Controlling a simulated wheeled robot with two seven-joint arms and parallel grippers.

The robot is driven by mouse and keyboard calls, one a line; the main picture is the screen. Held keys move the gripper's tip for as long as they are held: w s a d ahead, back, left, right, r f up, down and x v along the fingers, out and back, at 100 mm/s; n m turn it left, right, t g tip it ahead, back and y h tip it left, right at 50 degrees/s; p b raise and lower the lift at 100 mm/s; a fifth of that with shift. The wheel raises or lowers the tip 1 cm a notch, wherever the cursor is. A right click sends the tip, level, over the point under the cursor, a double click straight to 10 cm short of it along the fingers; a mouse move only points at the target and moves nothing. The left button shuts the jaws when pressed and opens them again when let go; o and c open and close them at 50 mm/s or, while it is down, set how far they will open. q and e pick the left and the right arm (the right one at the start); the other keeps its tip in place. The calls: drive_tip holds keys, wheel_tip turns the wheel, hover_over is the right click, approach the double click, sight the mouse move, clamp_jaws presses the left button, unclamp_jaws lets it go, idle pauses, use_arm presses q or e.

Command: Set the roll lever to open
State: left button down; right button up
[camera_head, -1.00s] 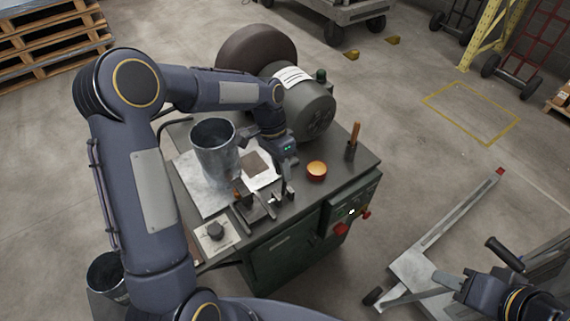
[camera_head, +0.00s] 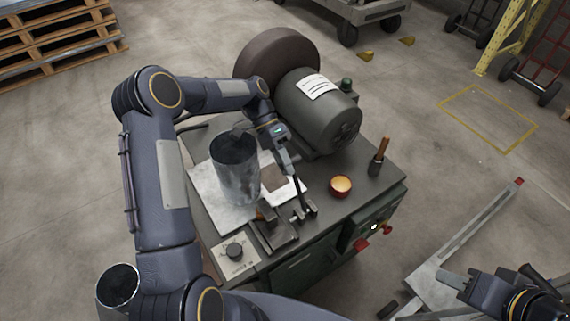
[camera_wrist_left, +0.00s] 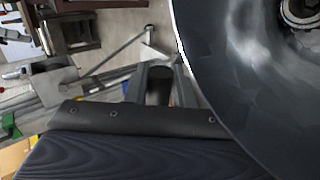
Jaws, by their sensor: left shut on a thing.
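The roll lever (camera_head: 297,188) is a thin dark rod rising from the bench top beside the small metal fittings, tilted toward the back left in the head view. My left gripper (camera_head: 286,157) is shut on its upper part. In the left wrist view, the two fingers (camera_wrist_left: 159,84) close around a dark round grip. A grey metal cylinder (camera_head: 238,175) stands upright just left of the lever. My right gripper (camera_head: 455,279) is at the lower right, far from the bench; its finger gap is unclear.
A grey motor (camera_head: 318,112) stands behind the lever. An orange bowl (camera_head: 340,187) and a wooden-handled tool (camera_head: 379,157) are on the bench's right. A large curved grey surface (camera_wrist_left: 250,75) fills the wrist view's right.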

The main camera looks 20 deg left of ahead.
use_arm(q)
drive_tip(key=shift+a+f, duration=0.1)
drive_tip(key=shift+f, duration=0.05)
drive_tip(key=c, duration=1.3)
unclamp_jaws()
drive_tip(key=shift+w, duration=0.15)
drive_tip(key=b+v, duration=0.1)
drive_tip(key=v, duration=0.6)
drive_tip(key=shift+a+r, duration=0.2)
drive_tip(key=shift+r, duration=0.05)
drive_tip(key=shift+w, duration=0.15)
